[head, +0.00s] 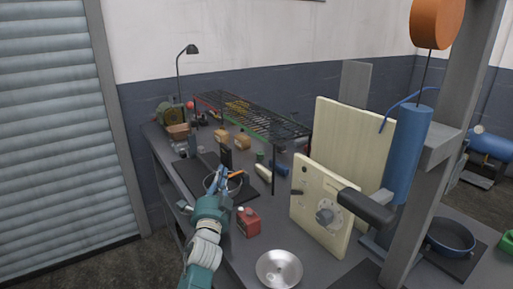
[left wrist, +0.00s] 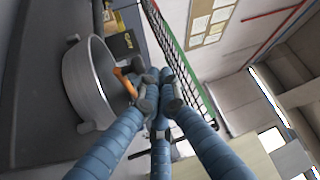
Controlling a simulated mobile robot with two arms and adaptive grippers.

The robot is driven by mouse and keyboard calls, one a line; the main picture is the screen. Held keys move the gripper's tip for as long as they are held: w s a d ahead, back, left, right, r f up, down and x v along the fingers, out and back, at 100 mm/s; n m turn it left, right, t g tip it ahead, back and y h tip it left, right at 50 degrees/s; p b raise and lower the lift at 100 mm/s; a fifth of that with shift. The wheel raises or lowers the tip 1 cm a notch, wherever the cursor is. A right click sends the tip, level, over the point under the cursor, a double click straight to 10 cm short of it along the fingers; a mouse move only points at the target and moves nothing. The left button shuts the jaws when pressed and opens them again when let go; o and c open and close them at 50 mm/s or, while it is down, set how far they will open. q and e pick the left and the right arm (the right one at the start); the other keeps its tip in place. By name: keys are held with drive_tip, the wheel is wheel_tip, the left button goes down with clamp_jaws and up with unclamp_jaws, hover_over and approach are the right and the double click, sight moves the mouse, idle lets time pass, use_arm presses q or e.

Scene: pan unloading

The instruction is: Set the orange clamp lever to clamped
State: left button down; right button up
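The orange clamp lever (head: 236,174) shows beside a round metal pan (head: 210,184) on the bench in the head view. In the left wrist view the lever (left wrist: 124,82) stands out from the side of the pan (left wrist: 90,85), towards my fingertips. My left gripper (head: 223,178) reaches over the pan from the front. Its blue fingers converge in the left wrist view (left wrist: 160,95), with their grey tips bunched close together right beside the lever. The tips hide part of the lever; I cannot tell whether they touch it. My right gripper is not in view.
A black wire rack (head: 250,115) stands behind the pan. A cream panel with a dial (head: 318,208) stands farther right. A lamp (head: 190,50) rises at the back.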

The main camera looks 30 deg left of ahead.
use_arm(q)
drive_tip(key=shift+s+a+f+g, duration=0.15)
drive_tip(key=shift+f+g, duration=0.15)
drive_tip(key=shift+f, duration=0.5)
drive_tip(key=shift+s+d+f, duration=0.1)
drive_tip(key=shift+s+d, duration=0.15)
drive_tip(key=shift+s, duration=0.05)
drive_tip(key=v, duration=0.4)
drive_tip(key=r+v, duration=0.1)
drive_tip(key=v, duration=0.1)
drive_tip(key=shift+s+d, duration=0.25)
drive_tip(key=shift+s, duration=0.05)
